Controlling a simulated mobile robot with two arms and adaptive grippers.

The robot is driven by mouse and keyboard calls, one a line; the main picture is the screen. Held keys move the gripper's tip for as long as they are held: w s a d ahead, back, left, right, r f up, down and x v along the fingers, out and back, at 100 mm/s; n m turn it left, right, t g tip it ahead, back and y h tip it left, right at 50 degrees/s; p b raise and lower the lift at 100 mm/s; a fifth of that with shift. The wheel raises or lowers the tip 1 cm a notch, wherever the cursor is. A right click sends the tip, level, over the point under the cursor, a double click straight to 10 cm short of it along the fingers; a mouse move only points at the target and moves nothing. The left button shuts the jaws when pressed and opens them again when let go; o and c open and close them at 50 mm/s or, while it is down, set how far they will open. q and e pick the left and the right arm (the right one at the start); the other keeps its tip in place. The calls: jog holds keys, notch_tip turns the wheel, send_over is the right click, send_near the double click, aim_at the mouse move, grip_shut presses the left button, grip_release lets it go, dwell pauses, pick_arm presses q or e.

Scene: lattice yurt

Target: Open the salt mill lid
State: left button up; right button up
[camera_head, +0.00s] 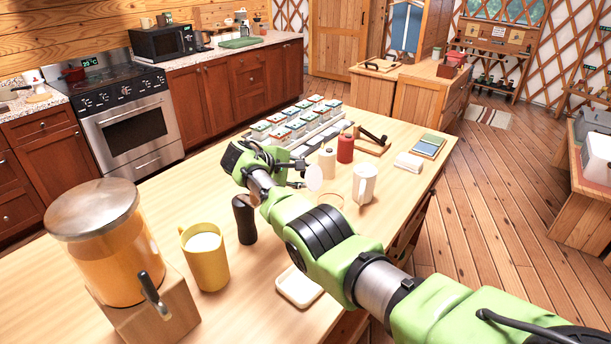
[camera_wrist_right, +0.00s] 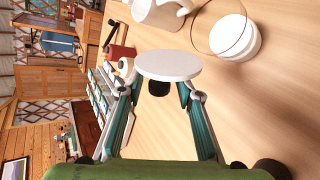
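My right gripper (camera_head: 298,182) is over the table, and its fingers stand apart in the wrist view (camera_wrist_right: 160,88). A white round disc, perhaps the salt mill lid (camera_head: 314,177), is at the fingertips. In the wrist view the disc (camera_wrist_right: 168,66) spans the gap, with a small black part (camera_wrist_right: 158,89) below it. I cannot tell whether the fingers touch the disc, and what it belongs to is hidden. A dark upright mill-like object (camera_head: 245,218) stands left of my right arm. My left gripper is not in view.
A white mug (camera_head: 364,183), a red bottle (camera_head: 345,149) and a pale bottle (camera_head: 327,163) stand beyond my gripper. A clear glass (camera_head: 333,201) is partly behind my arm. A yellow mug (camera_head: 205,258) and juice dispenser (camera_head: 105,245) stand left.

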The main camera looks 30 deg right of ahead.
jog(key=v, duration=1.1)
jog(key=shift+a+r, duration=0.15)
jog(key=shift+a, duration=0.1)
